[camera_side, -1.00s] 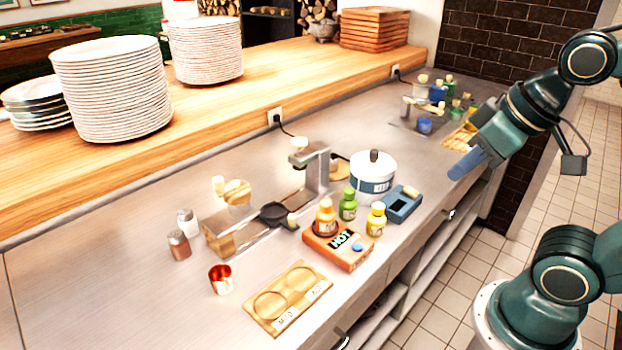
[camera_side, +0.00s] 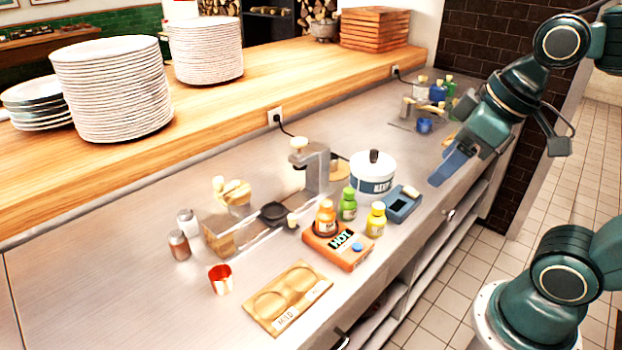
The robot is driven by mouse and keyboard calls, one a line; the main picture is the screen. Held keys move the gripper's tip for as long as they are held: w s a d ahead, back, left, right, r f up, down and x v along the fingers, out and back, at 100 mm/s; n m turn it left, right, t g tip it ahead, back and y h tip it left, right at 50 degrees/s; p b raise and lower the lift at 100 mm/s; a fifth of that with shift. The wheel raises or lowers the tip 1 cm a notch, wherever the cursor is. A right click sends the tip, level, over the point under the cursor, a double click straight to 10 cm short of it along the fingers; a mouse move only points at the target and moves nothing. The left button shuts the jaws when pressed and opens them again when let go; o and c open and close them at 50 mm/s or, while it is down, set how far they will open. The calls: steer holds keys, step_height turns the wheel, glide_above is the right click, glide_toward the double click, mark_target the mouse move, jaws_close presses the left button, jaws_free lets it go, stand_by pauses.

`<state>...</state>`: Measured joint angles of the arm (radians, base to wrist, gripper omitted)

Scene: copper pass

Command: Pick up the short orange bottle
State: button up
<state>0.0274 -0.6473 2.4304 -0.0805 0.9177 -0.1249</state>
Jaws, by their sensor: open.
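The short orange bottle (camera_side: 326,218) stands upright on the orange block marked HOT (camera_side: 338,246), near the middle of the counter. It has a pale cap and a label. A green bottle (camera_side: 348,204) stands just behind it to the right, and a yellow bottle (camera_side: 376,219) stands to its right. My gripper (camera_side: 441,176) is in the air to the right of the bottles, with blue fingers pointing down and left. It is open and apart from the bottles, with nothing seen between its fingers.
A white and blue pot (camera_side: 373,178) and a blue device (camera_side: 402,204) stand between the bottles and my gripper. The counter's left part is clear.

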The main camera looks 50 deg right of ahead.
steer(key=w+a+n+g+y, duration=0.2)
steer(key=w+n+g, duration=0.1)
steer(key=w+n, duration=0.6)
steer(key=n+g+y, duration=0.2)
steer(key=n, duration=0.6)
glide_toward(330, 202)
steer(key=d+r, duration=0.1)
steer(key=shift+w+d+f+n+g, duration=0.2)
steer(key=shift+w+d+n+g, duration=0.1)
steer(key=shift+w+d+n, duration=0.1)
steer(key=x, duration=0.8)
steer(key=shift+a+f, duration=0.2)
steer(key=shift+f, duration=0.1)
steer(key=shift+a+x, duration=0.2)
steer(key=shift+x, duration=2.35)
steer(key=shift+w, duration=0.15)
